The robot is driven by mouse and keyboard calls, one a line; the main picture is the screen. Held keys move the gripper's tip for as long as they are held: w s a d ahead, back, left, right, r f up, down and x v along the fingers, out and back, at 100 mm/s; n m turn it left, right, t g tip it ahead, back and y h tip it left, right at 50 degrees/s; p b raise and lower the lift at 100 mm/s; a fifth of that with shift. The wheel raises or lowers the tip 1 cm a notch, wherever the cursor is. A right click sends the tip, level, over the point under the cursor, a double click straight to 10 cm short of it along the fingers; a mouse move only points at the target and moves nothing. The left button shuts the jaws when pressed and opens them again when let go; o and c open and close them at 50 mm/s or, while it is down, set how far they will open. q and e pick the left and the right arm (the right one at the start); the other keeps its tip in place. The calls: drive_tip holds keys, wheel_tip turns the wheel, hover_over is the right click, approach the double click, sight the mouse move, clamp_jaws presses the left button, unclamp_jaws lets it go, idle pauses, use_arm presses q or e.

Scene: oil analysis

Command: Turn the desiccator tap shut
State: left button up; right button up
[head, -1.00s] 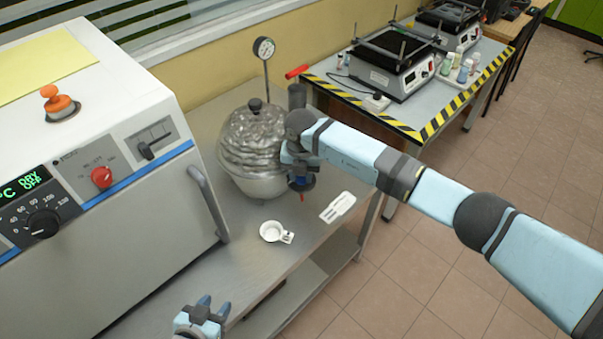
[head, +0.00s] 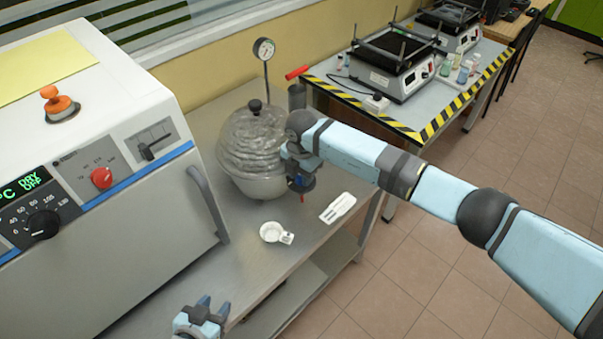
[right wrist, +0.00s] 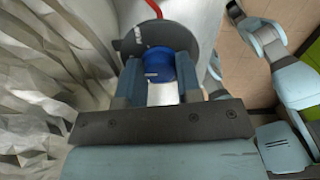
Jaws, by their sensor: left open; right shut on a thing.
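The desiccator (head: 250,150) is a rounded, see-through domed vessel with a dark knob on top, standing on the steel bench. At its right side my right gripper (right wrist: 160,76) is shut on the blue tap knob (right wrist: 156,68), which sits between the fingers. In the head view the blue tap part (head: 302,184) shows just below the wrist, with a little red beneath it. A dark disc and a red piece show beyond the knob in the right wrist view. The tap's exact angle is hard to read. My left gripper (head: 213,304) is open and empty at the bench's front edge.
A grey oven (head: 150,220) stands at the left. A small white dish (head: 271,232) and a white card (head: 338,207) lie on the bench in front of the desiccator. A gauge (head: 264,49) and a red handle (head: 297,72) rise behind it.

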drive_tip(key=o, duration=0.9)
drive_tip(key=shift+o, duration=0.2)
